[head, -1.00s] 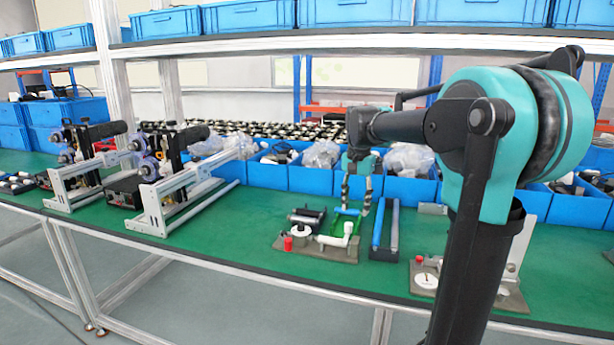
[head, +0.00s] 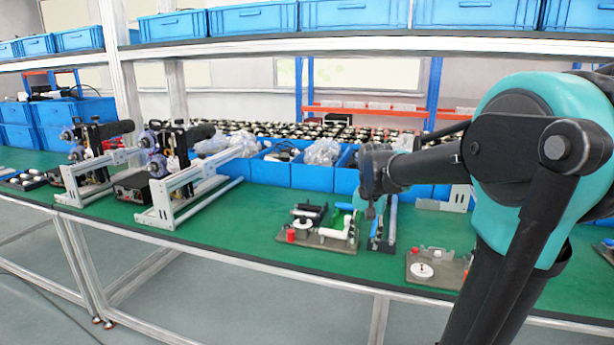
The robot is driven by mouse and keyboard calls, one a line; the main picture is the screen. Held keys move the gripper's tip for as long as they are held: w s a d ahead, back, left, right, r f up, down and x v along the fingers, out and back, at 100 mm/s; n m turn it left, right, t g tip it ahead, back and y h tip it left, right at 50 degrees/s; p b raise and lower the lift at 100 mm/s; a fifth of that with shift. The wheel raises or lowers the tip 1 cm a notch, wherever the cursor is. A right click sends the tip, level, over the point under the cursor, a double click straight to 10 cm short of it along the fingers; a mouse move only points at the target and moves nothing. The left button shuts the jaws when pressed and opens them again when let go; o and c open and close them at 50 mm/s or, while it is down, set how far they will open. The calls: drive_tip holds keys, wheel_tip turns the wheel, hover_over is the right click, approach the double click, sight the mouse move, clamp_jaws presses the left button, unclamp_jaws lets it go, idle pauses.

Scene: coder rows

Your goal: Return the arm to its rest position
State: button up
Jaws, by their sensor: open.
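My arm (head: 500,155) fills the right of the head view, with a teal elbow and dark links. Its forearm reaches left over the green bench to the dark wrist. My gripper (head: 372,211) hangs below the wrist, above or in front of the dark tray with blue rollers (head: 392,226). It is small and partly merged with what is behind it, but it is open, and I see nothing held. The grey fixture plate (head: 318,243) lies just left of it, with a red knob, white parts and a green part.
A second grey fixture (head: 436,270) lies right of the tray, near my arm. Blue bins (head: 262,174) line the back of the bench. Two metal-framed devices (head: 180,190) stand at left. A shelf (head: 250,45) runs overhead. Green surface left of the fixture is clear.

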drive_tip(key=s+d+f+n+t, duration=0.2)
drive_tip(key=s+f+n, duration=0.2)
drive_tip(key=s+f, duration=1.2)
drive_tip(key=shift+s+d+n+t, duration=0.3)
drive_tip(key=shift+n+t, duration=0.1)
